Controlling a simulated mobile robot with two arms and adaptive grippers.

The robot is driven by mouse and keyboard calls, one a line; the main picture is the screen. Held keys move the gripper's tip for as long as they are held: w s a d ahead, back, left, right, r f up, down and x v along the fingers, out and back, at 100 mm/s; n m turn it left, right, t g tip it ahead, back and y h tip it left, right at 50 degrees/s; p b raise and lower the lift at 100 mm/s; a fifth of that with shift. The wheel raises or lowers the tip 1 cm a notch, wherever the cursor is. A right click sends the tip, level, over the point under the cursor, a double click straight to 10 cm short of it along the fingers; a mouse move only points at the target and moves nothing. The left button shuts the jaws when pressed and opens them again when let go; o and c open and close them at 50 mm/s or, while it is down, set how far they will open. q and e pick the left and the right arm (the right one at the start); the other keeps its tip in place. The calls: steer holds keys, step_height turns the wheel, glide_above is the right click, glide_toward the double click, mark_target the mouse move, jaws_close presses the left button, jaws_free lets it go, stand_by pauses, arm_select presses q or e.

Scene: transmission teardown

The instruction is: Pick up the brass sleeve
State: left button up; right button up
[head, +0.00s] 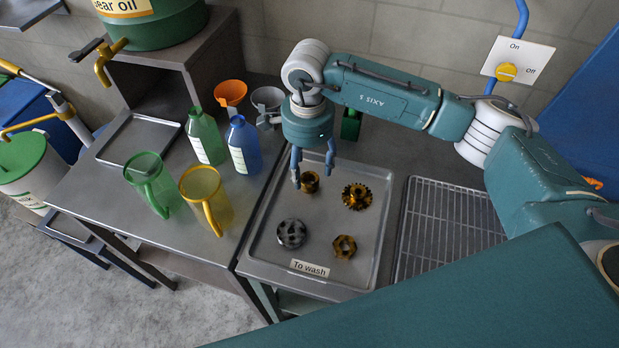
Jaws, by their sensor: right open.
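The brass sleeve (310,182) is a short, hollow, brass-coloured ring standing on the grey tray labelled "To wash" (270,246), near its back. My right gripper (313,171) points down over it, open and empty. One finger shows just left of the sleeve and the other behind it to the right. I cannot tell whether the fingertips are level with the sleeve or still above it. My left gripper is not in view.
On the tray lie a brass gear (357,196), a brass nut-like part (344,247) and a dark grey gear (291,234). A wire rack (452,222) is to the right. Jugs, bottles and funnels, including a blue bottle (244,148), stand on the left bench.

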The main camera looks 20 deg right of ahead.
mark_target(309, 178)
step_height(309, 178, down, 4)
steer(key=p, duration=0.2)
steer(key=shift+d+f+p, duration=0.15)
steer(key=shift+f+p, duration=0.05)
steer(key=shift+p, duration=0.15)
steer(key=shift+f, duration=0.4)
steer(key=shift+c, duration=0.3)
steer(key=c, duration=0.9)
jaws_close()
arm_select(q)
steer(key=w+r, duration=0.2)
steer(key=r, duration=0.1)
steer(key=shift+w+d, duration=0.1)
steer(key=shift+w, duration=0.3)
arm_select(e)
steer(key=shift+w, duration=0.1)
